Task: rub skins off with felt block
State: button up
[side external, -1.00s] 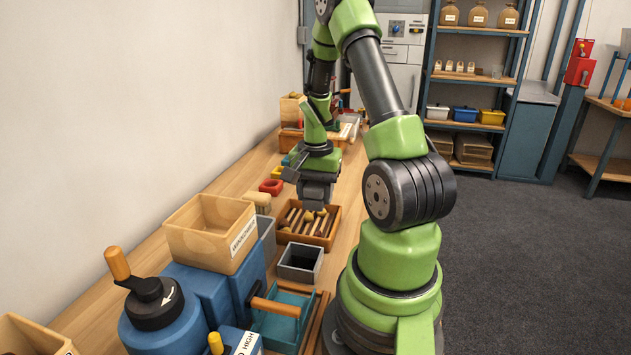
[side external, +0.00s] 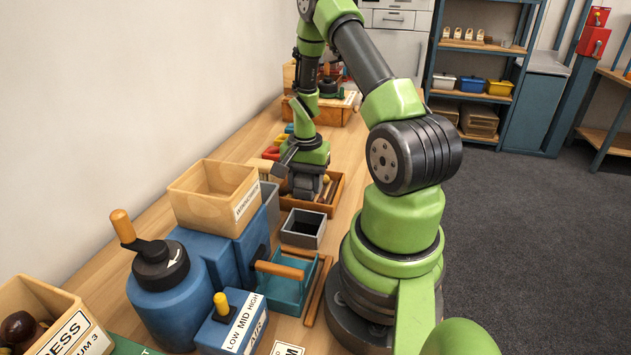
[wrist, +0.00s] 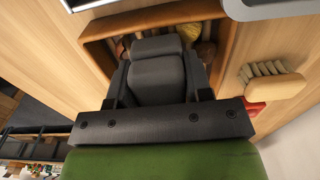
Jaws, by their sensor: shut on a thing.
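My gripper (side external: 307,186) points down into a wooden tray (side external: 327,209) on the bench. It is shut on a dark grey block, apparently the felt block (wrist: 156,68), which fills the space between the fingers in the wrist view. The tray rim (wrist: 150,18) shows around the block there. Brown pieces (wrist: 205,50) lie in the tray beside the block; chestnuts or skins, I cannot tell. The block's underside and most of the tray floor are hidden, so contact cannot be seen.
A bristle brush (wrist: 270,86) lies just outside the tray. A grey open box (side external: 304,228) and a teal tray with a wooden handle (side external: 281,270) stand nearer the camera. A wooden bin (side external: 215,190) sits on blue equipment.

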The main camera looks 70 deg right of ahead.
jog(key=shift+w+r, duration=0.2)
jog(key=shift+w, duration=0.65)
jog(key=shift+w+d+r, duration=0.1)
jog(key=shift+w+d, duration=0.2)
jog(key=shift+d, duration=0.15)
jog(key=shift+d+r, duration=0.2)
jog(key=shift+d, duration=0.9)
jog(key=shift+s+a, duration=0.1)
jog(key=shift+s, duration=2.65)
jog(key=d, duration=0.3)
jog(key=shift+w+d, duration=0.1)
jog(key=shift+d, duration=0.05)
jog(key=shift+w, duration=2.75)
jog(key=a, duration=0.3)
jog(key=shift+s+a, duration=0.15)
jog(key=shift+a, duration=0.1)
jog(key=shift+s+d, duration=0.15)
jog(key=shift+s, duration=2.5)
jog(key=shift+a+r, duration=0.1)
jog(key=shift+a, duration=1.5)
jog(key=shift+w+d, duration=0.1)
notch_tip(320, 180, up, 6)
jog(key=shift+r, duration=0.2)
